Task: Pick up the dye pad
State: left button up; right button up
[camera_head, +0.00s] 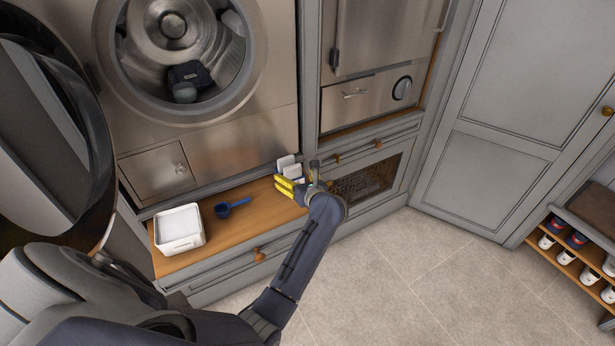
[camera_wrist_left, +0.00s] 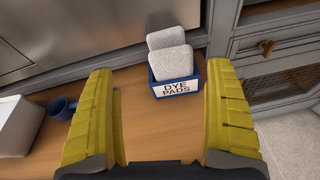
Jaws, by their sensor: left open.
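Two pale grey, speckled dye pads stand upright in a small blue box (camera_wrist_left: 160,88) labelled "DYE PADS" on the wooden ledge. In the left wrist view the front dye pad (camera_wrist_left: 171,62) leans before a taller rear dye pad (camera_wrist_left: 172,38). In the head view the dye pads (camera_head: 288,166) show just beyond my gripper, which hides most of the box. My left gripper (camera_head: 290,187) has yellow fingers; in the left wrist view its fingers (camera_wrist_left: 161,118) are wide apart and empty, with the box ahead between them. My right gripper is not in view.
An open front-loading washer (camera_head: 188,108) with dark items inside stands above. A shoe rack is at far right.

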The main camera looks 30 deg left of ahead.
aim_at(294, 172)
pick_arm(q)
jog(key=shift+w+d+f+n+h, duration=0.4)
jog(key=shift+w+n+h, duration=0.1)
jog(key=shift+w+h, duration=0.1)
jog(key=shift+x, duration=3.55)
jog(key=shift+s+a, duration=0.1)
jog(key=shift+s, duration=0.05)
jog(key=c, duration=0.9)
